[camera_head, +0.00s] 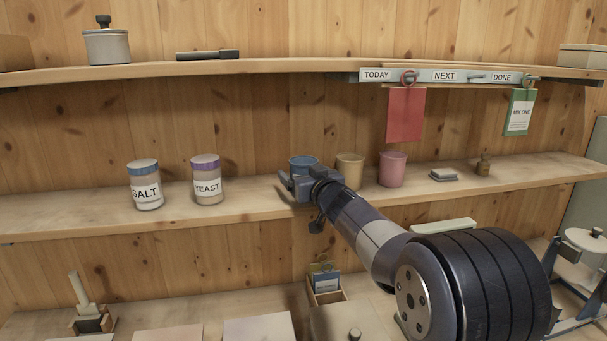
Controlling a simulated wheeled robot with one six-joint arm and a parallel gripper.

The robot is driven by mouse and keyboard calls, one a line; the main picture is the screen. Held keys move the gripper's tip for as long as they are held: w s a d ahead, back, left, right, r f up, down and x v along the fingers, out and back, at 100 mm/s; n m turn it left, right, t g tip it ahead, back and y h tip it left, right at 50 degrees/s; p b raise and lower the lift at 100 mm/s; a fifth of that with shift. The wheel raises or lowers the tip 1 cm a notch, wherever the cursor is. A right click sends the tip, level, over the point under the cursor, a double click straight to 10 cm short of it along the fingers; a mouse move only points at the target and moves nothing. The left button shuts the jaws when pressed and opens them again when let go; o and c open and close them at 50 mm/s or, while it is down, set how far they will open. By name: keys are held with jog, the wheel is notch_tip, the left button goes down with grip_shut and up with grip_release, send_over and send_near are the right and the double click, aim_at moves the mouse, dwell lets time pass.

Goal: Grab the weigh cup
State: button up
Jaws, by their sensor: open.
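Three plain cups stand in a row on the middle shelf: a blue cup (303,161), a tan cup (349,169) and a pink cup (392,169). None has a readable label, so I cannot tell which is the weigh cup. My gripper (289,185) is open at the blue cup, in front of it in the picture. It hides the lower part of the blue cup. I cannot tell whether the fingers are around the cup or only in front of it. The tan and pink cups are upright, to the right of my gripper.
A SALT jar (146,185) and a YEAST jar (207,180) stand left on the middle shelf (80,213). A red card (405,115) hangs above the pink cup from a labelled rail (425,76).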

jog(key=shift+w+a, duration=0.15)
jog(key=shift+w, duration=0.1)
jog(key=shift+c, duration=0.2)
